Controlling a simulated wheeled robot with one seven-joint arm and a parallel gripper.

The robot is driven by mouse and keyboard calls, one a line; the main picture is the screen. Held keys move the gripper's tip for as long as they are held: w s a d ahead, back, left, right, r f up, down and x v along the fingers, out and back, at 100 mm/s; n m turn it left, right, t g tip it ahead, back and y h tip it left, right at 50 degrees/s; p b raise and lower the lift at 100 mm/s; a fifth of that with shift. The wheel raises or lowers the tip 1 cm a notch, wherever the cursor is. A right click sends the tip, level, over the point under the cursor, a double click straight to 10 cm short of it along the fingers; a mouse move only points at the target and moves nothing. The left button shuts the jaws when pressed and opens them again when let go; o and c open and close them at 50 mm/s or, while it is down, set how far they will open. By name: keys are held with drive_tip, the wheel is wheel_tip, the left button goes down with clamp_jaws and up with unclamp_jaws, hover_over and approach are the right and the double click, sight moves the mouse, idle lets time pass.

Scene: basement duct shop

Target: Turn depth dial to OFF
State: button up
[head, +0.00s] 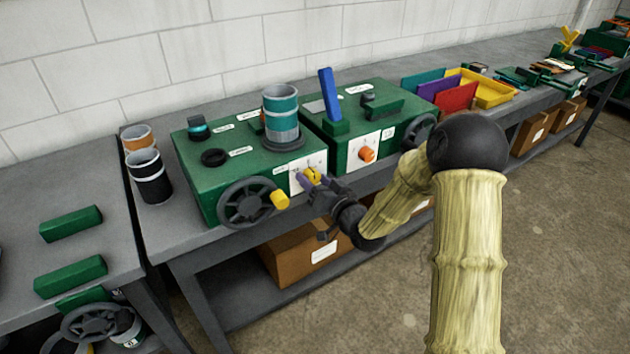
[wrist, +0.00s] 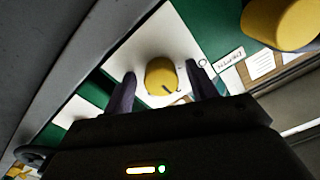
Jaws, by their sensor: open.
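A yellow dial (head: 313,174) sits on a white plate (head: 297,184) on the front of the left green machine (head: 222,172). My gripper (head: 308,179) is at this dial, fingers open. In the wrist view the dial (wrist: 160,77) shows between the two fingertips, with a visible gap on each side. A dark pointer mark shows on its lower edge. An orange dial (head: 367,154) is on the white plate of the right green machine (head: 378,125).
A dark handwheel (head: 246,203) with a yellow handle (head: 280,200) stands close left of my gripper; the handle also shows in the wrist view (wrist: 283,22). A second handwheel (head: 420,132) is at the right machine. A cardboard box (head: 310,252) sits on the shelf below.

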drive_tip(key=c, duration=1)
drive_tip(key=shift+f+n+b, duration=0.1)
drive_tip(key=shift+n+b, duration=0.3)
drive_tip(key=shift+b, duration=0.2)
drive_tip(key=shift+n+b, duration=0.5)
drive_tip(key=shift+b, duration=0.15)
drive_tip(key=n+b, duration=0.4)
drive_tip(key=b, duration=0.1)
drive_tip(key=shift+f, duration=0.15)
drive_tip(key=n+b, duration=0.3)
drive_tip(key=b, duration=0.1)
drive_tip(key=shift+d, duration=0.1)
drive_tip(key=shift+r+n+b, duration=0.25)
drive_tip(key=shift+n+b, duration=1.2)
drive_tip(key=shift+n, duration=0.05)
